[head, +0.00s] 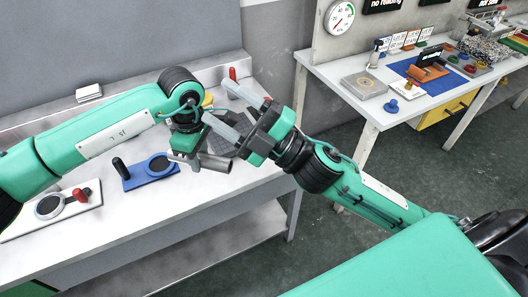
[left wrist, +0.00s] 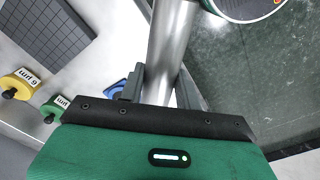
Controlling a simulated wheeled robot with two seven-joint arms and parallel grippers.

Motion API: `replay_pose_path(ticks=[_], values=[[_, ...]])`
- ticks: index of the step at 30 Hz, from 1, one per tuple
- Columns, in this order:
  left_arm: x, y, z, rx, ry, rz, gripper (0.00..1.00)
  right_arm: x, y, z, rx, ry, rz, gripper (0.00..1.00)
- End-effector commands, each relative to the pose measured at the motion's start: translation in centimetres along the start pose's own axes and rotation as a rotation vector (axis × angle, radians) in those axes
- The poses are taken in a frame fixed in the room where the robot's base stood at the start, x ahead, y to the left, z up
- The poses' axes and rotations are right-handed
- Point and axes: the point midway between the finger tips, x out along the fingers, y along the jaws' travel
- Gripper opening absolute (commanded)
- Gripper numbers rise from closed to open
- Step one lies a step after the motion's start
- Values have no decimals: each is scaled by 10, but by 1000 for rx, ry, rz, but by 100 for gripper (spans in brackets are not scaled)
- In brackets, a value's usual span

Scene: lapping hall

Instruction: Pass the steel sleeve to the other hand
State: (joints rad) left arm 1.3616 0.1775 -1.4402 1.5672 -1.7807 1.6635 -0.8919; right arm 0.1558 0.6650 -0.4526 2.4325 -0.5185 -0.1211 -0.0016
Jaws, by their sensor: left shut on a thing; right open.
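The steel sleeve (head: 214,163) is a plain shiny grey tube. My left gripper (head: 188,160) is shut on it and holds it above the near bench. In the left wrist view the sleeve (left wrist: 171,45) runs up between the two fingers of my left gripper (left wrist: 160,90). My right gripper (head: 219,104) is open and empty. Its two pale fingers point to the upper left in the head view, above and beside the sleeve, and appear apart from it.
On the near bench (head: 115,225) lie a blue tray (head: 134,183), a white board (head: 88,190) with a red knob, and a white block (head: 89,93). A dark gridded plate (left wrist: 45,30) lies behind the grippers. A second table (head: 345,95) stands at the right, across open floor.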

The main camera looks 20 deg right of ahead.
Motion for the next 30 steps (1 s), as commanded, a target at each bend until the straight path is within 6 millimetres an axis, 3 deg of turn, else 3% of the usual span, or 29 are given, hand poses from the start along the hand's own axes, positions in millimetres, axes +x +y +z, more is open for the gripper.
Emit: replay_pose_path(ticks=[6,14,21,30], values=[[0,0,0,0,0,1,4,-13,1,-9,-375,176,-23,59],[0,0,0,0,0,1,4,-39,-32,-2,-807,380,-191,59],[0,0,0,0,0,1,4,-76,-70,36,-1144,534,-462,59],[0,0,0,0,0,1,4,-111,-90,81,-1343,618,-717,59]])
